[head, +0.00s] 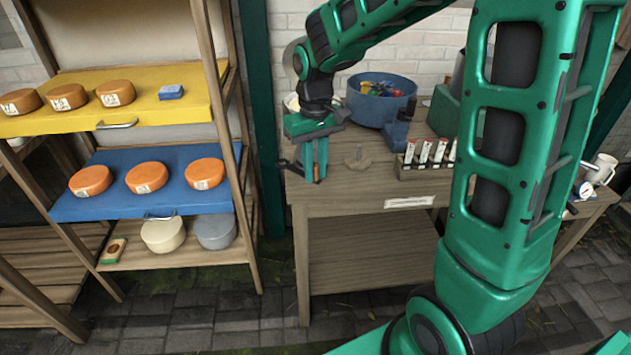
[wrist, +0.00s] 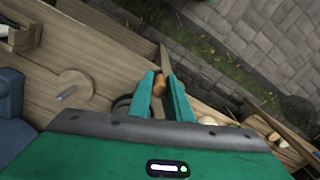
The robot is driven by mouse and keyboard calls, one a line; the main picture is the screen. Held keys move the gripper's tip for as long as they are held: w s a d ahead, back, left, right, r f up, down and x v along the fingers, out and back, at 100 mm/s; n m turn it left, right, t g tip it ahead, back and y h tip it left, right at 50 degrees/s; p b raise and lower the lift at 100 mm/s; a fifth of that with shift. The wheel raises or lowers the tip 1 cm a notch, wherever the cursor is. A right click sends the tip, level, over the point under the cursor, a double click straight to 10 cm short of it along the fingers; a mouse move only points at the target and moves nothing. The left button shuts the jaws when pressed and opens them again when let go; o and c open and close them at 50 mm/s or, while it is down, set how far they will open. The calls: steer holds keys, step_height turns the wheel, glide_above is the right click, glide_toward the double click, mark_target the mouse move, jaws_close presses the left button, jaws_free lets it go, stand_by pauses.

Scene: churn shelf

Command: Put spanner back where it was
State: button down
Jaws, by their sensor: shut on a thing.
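My gripper (head: 314,172) points down at the left end of the wooden workbench, and its green fingers show in the wrist view (wrist: 160,98). The fingers are closed on what looks like the spanner. An orange-brown handle part of the spanner (wrist: 159,84) shows between the fingertips, and a dark curved part shows beside the left finger. In the head view a dark part of the spanner (head: 287,164) sticks out left of the fingers, near the bench edge. The rest of it is hidden by my gripper. I cannot tell whether it touches the bench.
The workbench (head: 345,190) holds a round wooden piece with a peg (head: 358,158), a blue tub (head: 381,105) and a rack of small tubes (head: 427,160). A shelf at left bears cheeses on a yellow board (head: 150,100) and a blue board (head: 110,205). Paving lies below.

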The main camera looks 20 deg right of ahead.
mark_target(317, 178)
steer(key=shift+d+f, duration=0.4)
steer(key=shift+f, duration=1.9)
steer(key=c, duration=1.6)
jaws_free()
